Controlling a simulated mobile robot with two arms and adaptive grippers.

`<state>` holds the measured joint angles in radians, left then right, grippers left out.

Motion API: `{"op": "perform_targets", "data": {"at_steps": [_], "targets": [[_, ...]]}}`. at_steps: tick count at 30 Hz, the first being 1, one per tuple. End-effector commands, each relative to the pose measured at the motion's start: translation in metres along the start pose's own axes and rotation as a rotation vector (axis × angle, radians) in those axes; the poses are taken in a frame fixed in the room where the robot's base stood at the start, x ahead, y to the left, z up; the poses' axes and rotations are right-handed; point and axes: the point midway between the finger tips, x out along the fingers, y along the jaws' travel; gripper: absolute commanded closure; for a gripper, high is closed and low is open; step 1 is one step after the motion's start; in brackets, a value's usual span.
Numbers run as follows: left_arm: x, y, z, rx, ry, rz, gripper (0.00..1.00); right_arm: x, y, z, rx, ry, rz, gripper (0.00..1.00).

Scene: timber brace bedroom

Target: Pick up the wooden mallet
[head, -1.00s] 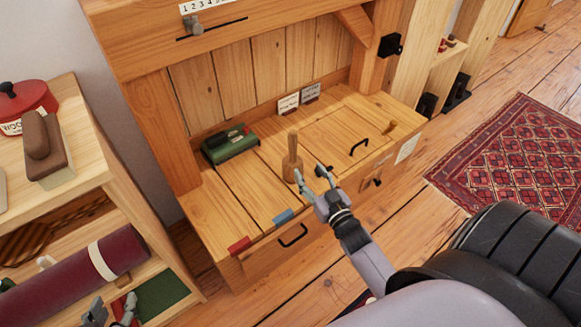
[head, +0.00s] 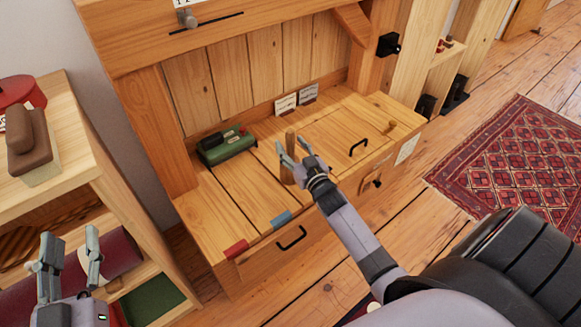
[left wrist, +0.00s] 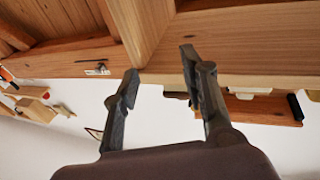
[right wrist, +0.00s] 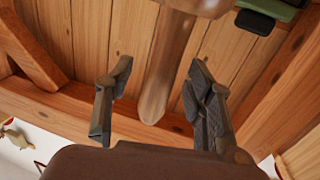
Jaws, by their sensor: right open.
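The wooden mallet (head: 290,138) stands upright on the wooden bench top (head: 240,188), handle up. My right gripper (head: 293,150) is open at the handle and partly hides the mallet's head in the head view. In the right wrist view the mallet handle (right wrist: 168,70) shows between the two spread fingers of my right gripper (right wrist: 158,75), with visible gaps on both sides. My left gripper (head: 70,245) is open and empty, in front of the shelf at the left; it also shows in the left wrist view (left wrist: 160,62).
A green box-like device (head: 228,145) sits on the bench left of the mallet. Two small cards (head: 297,99) stand behind. A black handle (head: 358,147) is to the right. A shelf unit (head: 95,135) stands close on the left.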

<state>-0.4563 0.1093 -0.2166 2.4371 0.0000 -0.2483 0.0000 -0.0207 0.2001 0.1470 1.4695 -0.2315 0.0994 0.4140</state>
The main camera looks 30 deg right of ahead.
Motion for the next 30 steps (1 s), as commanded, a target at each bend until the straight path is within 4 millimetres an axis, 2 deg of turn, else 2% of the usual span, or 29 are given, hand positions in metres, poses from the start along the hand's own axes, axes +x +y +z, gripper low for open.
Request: {"op": "perform_targets", "data": {"at_steps": [4, 12, 30], "targets": [[0.0005, 0.0016, -0.0111, -0.002, 0.065, 0.003, 0.6, 0.0081, 0.0001, 0.0001, -0.001, 0.0, 0.0, 0.51], [0.0005, 0.0018, -0.0135, -0.002, 0.074, 0.004, 0.6, 0.0086, 0.0001, -0.0004, -0.001, 0.0, 0.0, 0.52], [0.0004, 0.0015, -0.013, -0.002, 0.072, 0.003, 0.6, 0.0084, 0.0002, -0.0004, -0.001, 0.0, 0.0, 0.92]]}}
